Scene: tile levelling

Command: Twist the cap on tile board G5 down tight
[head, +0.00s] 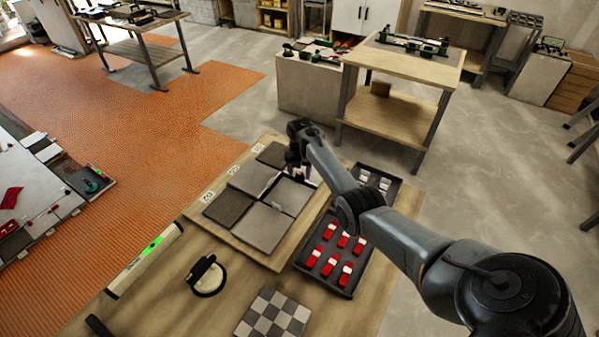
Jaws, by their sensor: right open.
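The tile board (222,228) lies on the wooden table, with grey tiles (265,226) in a grid and small labels along its left edge, too small to read surely. My right gripper (294,172) points down over the far right part of the tiles, with its fingers apart. It hides part of the tiles and joints there. A small pale piece shows beside it, too small to identify. I cannot make out the cap or whether the fingers are around it. My left gripper is not in view.
A dark tray (345,283) with several red and white pieces lies right of the board; another tray (388,178) is behind it. A level (145,258), a black-handled round tool (209,277) and a checkered tile sheet (272,315) lie in front. My right arm spans the right side.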

